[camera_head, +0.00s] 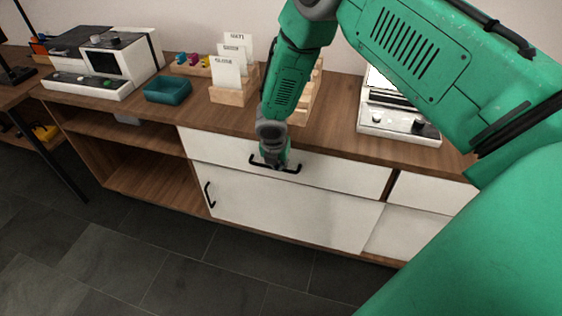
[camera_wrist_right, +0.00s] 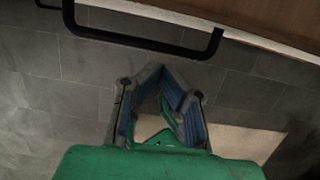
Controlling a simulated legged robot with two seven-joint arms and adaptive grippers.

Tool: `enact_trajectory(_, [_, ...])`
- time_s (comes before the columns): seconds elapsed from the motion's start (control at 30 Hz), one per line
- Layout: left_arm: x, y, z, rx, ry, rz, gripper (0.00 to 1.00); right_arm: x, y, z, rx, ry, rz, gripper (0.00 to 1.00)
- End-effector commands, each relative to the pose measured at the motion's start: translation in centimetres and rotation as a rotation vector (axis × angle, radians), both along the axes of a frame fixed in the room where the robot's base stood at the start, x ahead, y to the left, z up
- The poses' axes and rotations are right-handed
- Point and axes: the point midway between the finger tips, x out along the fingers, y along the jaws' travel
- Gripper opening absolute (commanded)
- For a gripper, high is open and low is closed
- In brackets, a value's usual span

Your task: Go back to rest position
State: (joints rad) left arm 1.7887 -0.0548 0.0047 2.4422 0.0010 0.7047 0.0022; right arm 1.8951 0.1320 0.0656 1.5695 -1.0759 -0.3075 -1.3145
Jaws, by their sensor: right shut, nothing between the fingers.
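My right gripper (camera_head: 273,160) is in front of the white drawer (camera_head: 330,178) of the wooden cabinet, close to its black bar handle (camera_head: 292,171). In the head view it overlaps the middle of the handle. In the right wrist view the fingertips (camera_wrist_right: 160,80) meet with nothing between them, and the handle (camera_wrist_right: 140,42) lies beyond them, apart from the fingers. The gripper is shut and empty. My left gripper is in neither view.
The cabinet top holds a white machine (camera_head: 105,65), a teal tray (camera_head: 168,90), a wooden card holder (camera_head: 232,95) and a white scale-like device (camera_head: 398,120). A lower white door (camera_head: 290,212) has a black handle (camera_head: 209,194). Grey tiled floor (camera_head: 200,275) in front is clear.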

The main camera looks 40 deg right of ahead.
Motion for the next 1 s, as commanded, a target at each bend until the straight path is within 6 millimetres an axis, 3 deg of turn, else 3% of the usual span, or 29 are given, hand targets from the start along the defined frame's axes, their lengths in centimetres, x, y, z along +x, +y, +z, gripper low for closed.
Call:
enact_trajectory(0.03, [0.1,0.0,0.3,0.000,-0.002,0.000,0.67,0.3,0.2,2.0,-0.001,-0.011,0.001,0.00])
enact_trajectory(0.23, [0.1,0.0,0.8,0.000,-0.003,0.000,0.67,-0.3,1.1,5.9,0.002,-0.008,0.002,0.00])
enact_trajectory(0.53, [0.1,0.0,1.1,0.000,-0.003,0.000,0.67,-0.9,1.7,8.5,0.002,-0.006,0.001,0.00])
enact_trajectory(0.7, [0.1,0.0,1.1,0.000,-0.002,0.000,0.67,-1.0,1.8,8.5,0.005,-0.005,-0.002,0.00])
enact_trajectory(0.8, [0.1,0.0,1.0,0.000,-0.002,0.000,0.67,-2.2,2.6,7.5,0.039,0.006,-0.052,0.00])
enact_trajectory(0.87, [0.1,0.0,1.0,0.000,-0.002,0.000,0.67,-4.0,3.6,6.3,0.087,0.020,-0.128,0.00])
enact_trajectory(0.97, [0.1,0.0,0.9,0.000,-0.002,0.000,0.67,-8.7,6.2,3.3,0.204,0.058,-0.368,0.00])
enact_trajectory(1.0, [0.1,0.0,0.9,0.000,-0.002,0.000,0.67,-11.2,7.5,2.0,0.254,0.078,-0.505,0.00])
